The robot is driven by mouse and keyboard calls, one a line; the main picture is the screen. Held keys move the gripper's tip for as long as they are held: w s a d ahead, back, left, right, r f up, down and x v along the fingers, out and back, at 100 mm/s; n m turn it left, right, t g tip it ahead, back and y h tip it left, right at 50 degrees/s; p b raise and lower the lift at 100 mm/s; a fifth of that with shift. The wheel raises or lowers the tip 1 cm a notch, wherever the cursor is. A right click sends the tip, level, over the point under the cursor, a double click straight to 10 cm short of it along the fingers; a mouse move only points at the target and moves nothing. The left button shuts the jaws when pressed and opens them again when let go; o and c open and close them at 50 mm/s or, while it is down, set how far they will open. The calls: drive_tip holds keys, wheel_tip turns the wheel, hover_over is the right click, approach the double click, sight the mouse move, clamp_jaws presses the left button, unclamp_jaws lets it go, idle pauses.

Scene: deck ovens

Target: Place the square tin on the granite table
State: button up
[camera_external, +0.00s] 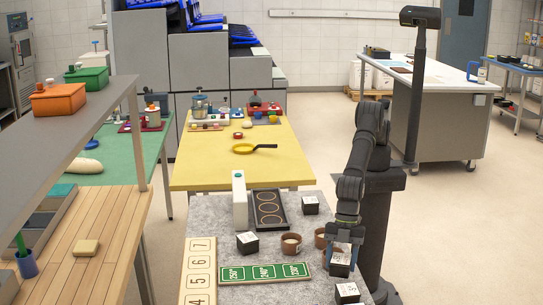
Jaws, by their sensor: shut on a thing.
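The granite table (205,225) is the grey speckled top in front of my arm. My gripper (342,247) points down over its right side and is shut on a dark square tin (340,269) with a pale, printed top. The fingers hide part of this tin. I cannot tell whether its base touches the table. Similar dark square tins with white tops stand on the granite: one (310,204) at the back right, one (247,243) in the middle and one (347,293) at the front right.
Round brown tins (291,243) and (320,238) stand just left of my gripper. A green number strip (264,273), a pale number board (198,270), a black tray with rings (269,209) and a white carton (240,200) also occupy the granite. Bare granite shows in front.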

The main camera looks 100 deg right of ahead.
sight(340, 270)
drive_tip(key=shift+f, duration=2)
drive_tip(key=shift+f, duration=0.1)
drive_tip(key=o, duration=1.1)
drive_tip(key=shift+f, duration=0.1)
drive_tip(key=shift+r, duration=0.45)
drive_tip(key=v, duration=1.1)
drive_tip(key=shift+s+d+r, duration=0.15)
drive_tip(key=shift+d+r, duration=0.05)
drive_tip(key=shift+d, duration=0.05)
